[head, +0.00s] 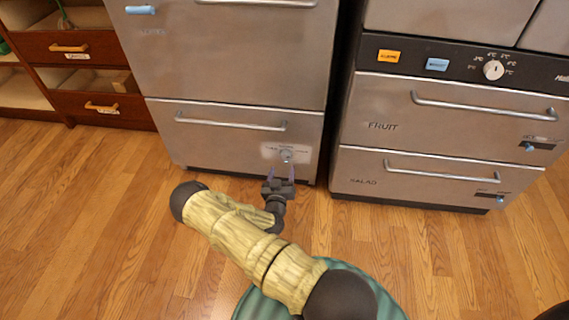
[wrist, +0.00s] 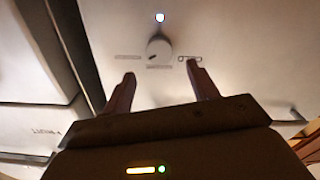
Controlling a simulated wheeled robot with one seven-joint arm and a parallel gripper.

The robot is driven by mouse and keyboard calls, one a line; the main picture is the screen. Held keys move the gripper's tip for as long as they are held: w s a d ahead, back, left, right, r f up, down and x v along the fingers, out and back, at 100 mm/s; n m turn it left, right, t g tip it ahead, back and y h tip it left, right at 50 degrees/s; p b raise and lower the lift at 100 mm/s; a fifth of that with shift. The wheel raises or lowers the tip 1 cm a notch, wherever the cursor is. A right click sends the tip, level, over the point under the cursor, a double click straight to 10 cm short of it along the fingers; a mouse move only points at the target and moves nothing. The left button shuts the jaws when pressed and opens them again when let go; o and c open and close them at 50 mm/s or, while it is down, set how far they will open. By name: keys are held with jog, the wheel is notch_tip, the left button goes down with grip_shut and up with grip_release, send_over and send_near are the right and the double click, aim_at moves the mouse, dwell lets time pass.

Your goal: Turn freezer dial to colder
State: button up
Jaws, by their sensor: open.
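A small round pale dial (head: 286,155) sits at the lower right of the bottom steel drawer front in the left unit, with lettering above it too small to read. It also shows in the wrist view as a round knob (wrist: 159,50) with a mark to each side and a dark mark near its lower edge. My gripper (head: 281,173) is open and empty just in front of this drawer, slightly below the dial. In the wrist view my gripper's (wrist: 161,74) fingers are spread, one on each side below the knob, apart from it.
A small light (wrist: 159,17) glows beyond the knob. A bar handle (head: 231,124) crosses the left drawer. The right unit has a white temperature dial (head: 493,70), orange (head: 389,57) and blue (head: 437,64) buttons, and drawers marked fruit and salad. Open wooden floor (head: 90,220) lies in front.

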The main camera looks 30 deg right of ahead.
aim_at(284, 158)
jog(key=b+x, duration=0.2)
jog(key=x, duration=0.3)
jog(key=shift+w+d+f, duration=0.1)
jog(key=shift+w+d, duration=0.05)
jog(key=shift+w, duration=0.05)
jog(key=shift+w+d, duration=0.25)
jog(key=shift+w, duration=0.05)
jog(key=c, duration=1)
jog(key=shift+n, duration=0.4)
jog(key=n, duration=0.5)
jog(key=shift+a, duration=0.15)
jog(key=n, duration=0.6)
jog(key=shift+w+f, duration=0.1)
